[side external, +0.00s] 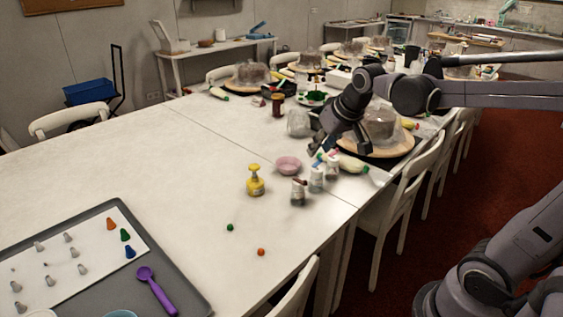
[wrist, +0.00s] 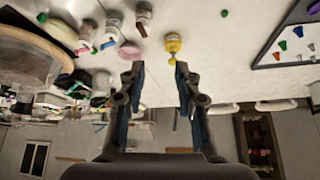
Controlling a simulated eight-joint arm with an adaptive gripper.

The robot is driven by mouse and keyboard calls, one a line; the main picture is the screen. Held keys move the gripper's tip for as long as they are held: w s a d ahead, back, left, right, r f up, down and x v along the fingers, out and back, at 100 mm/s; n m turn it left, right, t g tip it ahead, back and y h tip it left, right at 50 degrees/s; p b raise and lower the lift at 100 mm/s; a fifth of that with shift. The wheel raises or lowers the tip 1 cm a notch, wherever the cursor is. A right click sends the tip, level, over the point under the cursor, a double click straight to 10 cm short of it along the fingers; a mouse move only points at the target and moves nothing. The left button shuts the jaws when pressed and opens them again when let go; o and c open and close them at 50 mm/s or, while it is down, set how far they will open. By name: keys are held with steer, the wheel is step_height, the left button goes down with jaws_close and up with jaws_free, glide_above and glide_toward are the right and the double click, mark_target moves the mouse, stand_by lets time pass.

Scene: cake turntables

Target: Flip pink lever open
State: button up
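Several small clear jars with coloured levers stand together near the table's right edge. A small pink-red lever (side external: 332,157) shows on the rearmost jar (side external: 333,169); it looks like the pink-red piece in the wrist view (wrist: 82,51), though it is too small to be sure.
A pink bowl (side external: 288,165) and a yellow bottle (side external: 255,181) stand left of the jars. A white piping bag (side external: 350,163) lies beside them, near a covered cake on a turntable (side external: 381,150). A grey tray (side external: 179,283) is at front left. The table's left middle is clear.

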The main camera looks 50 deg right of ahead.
steer(key=w+d+f+m+g+h, duration=0.1)
steer(key=w+d+m, duration=0.1)
steer(key=w+d, duration=0.35)
steer(key=w+d+m, duration=0.1)
steer(key=w+d, duration=0.2)
steer(key=d, duration=0.5)
steer(key=m+g, duration=0.2)
steer(key=m, duration=0.1)
glide_toward(334, 152)
steer(key=shift+h, duration=0.4)
steer(key=x, duration=0.3)
steer(key=d+x, duration=0.1)
steer(key=x, duration=0.3)
steer(key=shift+s+r, duration=0.15)
steer(key=shift+r, duration=0.05)
jaws_close()
